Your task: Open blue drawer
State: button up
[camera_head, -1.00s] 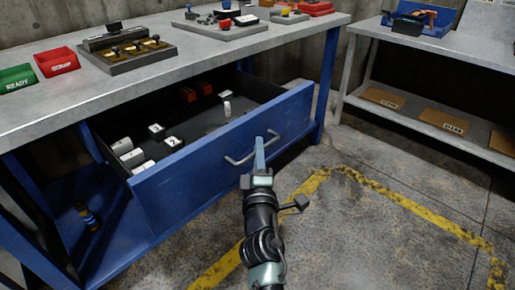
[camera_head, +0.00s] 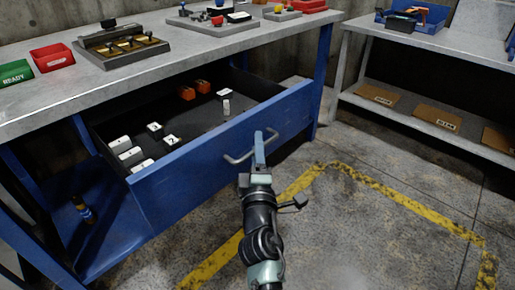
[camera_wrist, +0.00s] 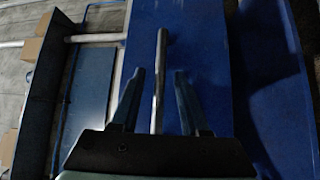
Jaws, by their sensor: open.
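The blue drawer (camera_head: 200,163) under the workbench is pulled out, and its inside shows from above in the head view. Its metal bar handle (camera_head: 238,159) is on the front face. My gripper (camera_head: 259,150) is at the right part of the handle. In the wrist view the fingers of my gripper (camera_wrist: 157,88) are apart, one on each side of the handle bar (camera_wrist: 160,75), with gaps visible on both sides. The drawer front (camera_wrist: 205,60) fills the middle behind them.
White blocks (camera_head: 130,155) and orange blocks (camera_head: 187,93) lie in the drawer. The workbench top (camera_head: 60,105) holds green and red bins and fixtures. A second grey shelf (camera_head: 420,110) stands at the right. Floor with yellow lines (camera_head: 400,205) is open in front.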

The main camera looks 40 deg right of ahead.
jog(key=b+v, duration=0.1)
jog(key=v, duration=1.2)
dwell(0.5)
